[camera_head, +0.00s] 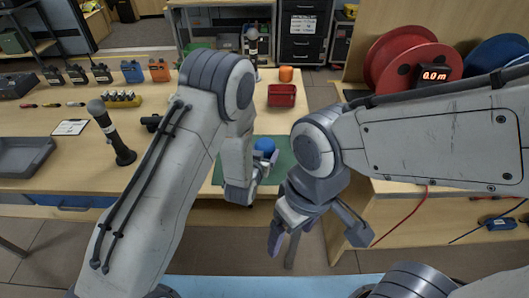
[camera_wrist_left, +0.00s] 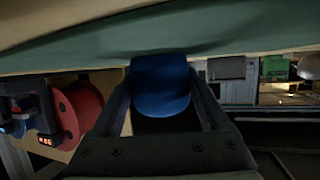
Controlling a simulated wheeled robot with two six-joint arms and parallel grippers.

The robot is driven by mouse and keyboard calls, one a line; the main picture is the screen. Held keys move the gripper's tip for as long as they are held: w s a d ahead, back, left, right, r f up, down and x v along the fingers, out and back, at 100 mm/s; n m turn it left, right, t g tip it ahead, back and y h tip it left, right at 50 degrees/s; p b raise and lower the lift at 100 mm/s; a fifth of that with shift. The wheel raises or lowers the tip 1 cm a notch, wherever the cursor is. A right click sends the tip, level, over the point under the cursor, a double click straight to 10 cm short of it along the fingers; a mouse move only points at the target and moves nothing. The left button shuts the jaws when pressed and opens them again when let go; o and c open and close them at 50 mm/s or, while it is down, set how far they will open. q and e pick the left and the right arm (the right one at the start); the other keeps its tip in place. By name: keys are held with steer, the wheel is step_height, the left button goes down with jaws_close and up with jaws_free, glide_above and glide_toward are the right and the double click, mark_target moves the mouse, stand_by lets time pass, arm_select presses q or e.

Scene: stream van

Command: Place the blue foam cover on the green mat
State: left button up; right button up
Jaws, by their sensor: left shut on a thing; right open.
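The blue foam cover (camera_head: 264,145) is a small rounded blue piece at the green mat in the head view. My left gripper (camera_head: 262,168) is shut on it, and it shows between the two fingers in the left wrist view (camera_wrist_left: 160,88). The green mat (camera_head: 283,165) lies on the table, partly hidden behind my arms; it also shows as a green band in the left wrist view (camera_wrist_left: 90,50). Whether the cover touches the mat is unclear. My right gripper (camera_head: 318,240) is open and empty, in front of the table edge.
A red bin (camera_head: 282,96) and an orange cylinder (camera_head: 286,74) stand behind the mat. A black microphone (camera_head: 112,135) stands upright at left, near a grey tray (camera_head: 22,156). A red cable reel (camera_head: 400,58) is at the right.

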arm_select(q)
steer(key=shift+s+a+f+b, duration=0.1)
steer(key=shift+s+f+b, duration=0.1)
steer(key=shift+f+b, duration=0.35)
steer(key=o, duration=1.4)
steer(key=shift+f, duration=0.1)
steer(key=shift+r+p, duration=0.35)
steer(key=shift+p, duration=0.1)
steer(key=shift+w+r+p, duration=0.1)
steer(key=shift+r+p, duration=0.3)
steer(key=shift+p, duration=0.1)
steer(key=b+v, duration=0.1)
steer(key=v, duration=0.8)
steer(key=s+p, duration=0.1)
steer(key=p, duration=0.2)
steer(key=r+p, duration=0.1)
steer(key=p, duration=0.2)
steer(key=shift+s+a+r, duration=0.2)
steer(key=shift+s+a, duration=0.05)
steer(key=shift+s, duration=0.1)
steer(key=shift+s+p, duration=0.4)
steer(key=shift+p, duration=0.2)
